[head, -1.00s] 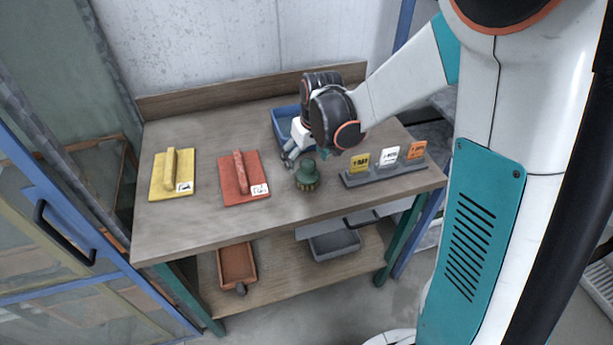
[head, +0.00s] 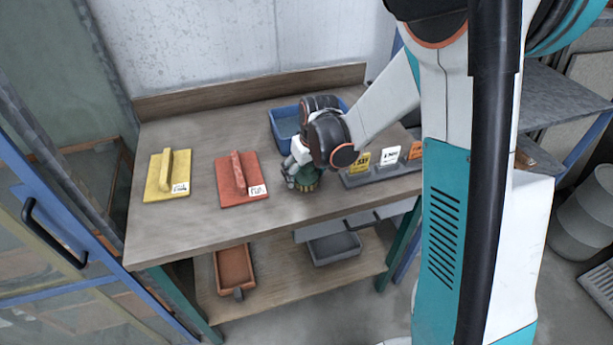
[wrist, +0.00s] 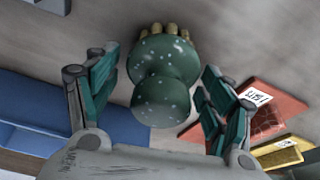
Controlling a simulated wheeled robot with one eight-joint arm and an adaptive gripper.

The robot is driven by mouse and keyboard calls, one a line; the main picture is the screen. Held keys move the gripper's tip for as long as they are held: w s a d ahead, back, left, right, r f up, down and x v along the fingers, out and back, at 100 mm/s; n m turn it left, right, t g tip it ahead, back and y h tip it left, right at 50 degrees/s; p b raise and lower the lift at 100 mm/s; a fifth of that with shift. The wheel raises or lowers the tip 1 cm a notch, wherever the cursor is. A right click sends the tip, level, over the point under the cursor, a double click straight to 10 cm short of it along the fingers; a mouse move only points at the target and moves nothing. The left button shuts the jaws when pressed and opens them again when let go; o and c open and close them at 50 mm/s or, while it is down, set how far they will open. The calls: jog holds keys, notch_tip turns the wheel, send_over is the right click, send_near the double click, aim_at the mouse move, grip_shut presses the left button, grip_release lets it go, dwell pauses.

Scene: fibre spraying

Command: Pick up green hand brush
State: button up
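The green hand brush (wrist: 163,82) is round, with a knob on top and pale bristles at its base. In the wrist view it stands on the table between the two fingers of my gripper (wrist: 158,95). The fingers are apart, with a gap on both sides of the brush. In the head view my gripper (head: 300,174) is low over the table at the brush (head: 310,180), and my arm partly hides the brush.
A blue bin (head: 285,126) stands just behind my gripper. A holder with small tag cards (head: 375,175) is close on the right. A red trowel (head: 240,180) and a yellow trowel (head: 168,175) lie to the left. The table's front left (head: 190,235) is clear.

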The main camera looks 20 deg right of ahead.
jog(key=c, duration=0.9)
jog(key=shift+c, duration=0.2)
notch_tip(320, 180, up, 20)
jog(key=p, duration=0.6)
jog(key=shift+o, duration=1.2)
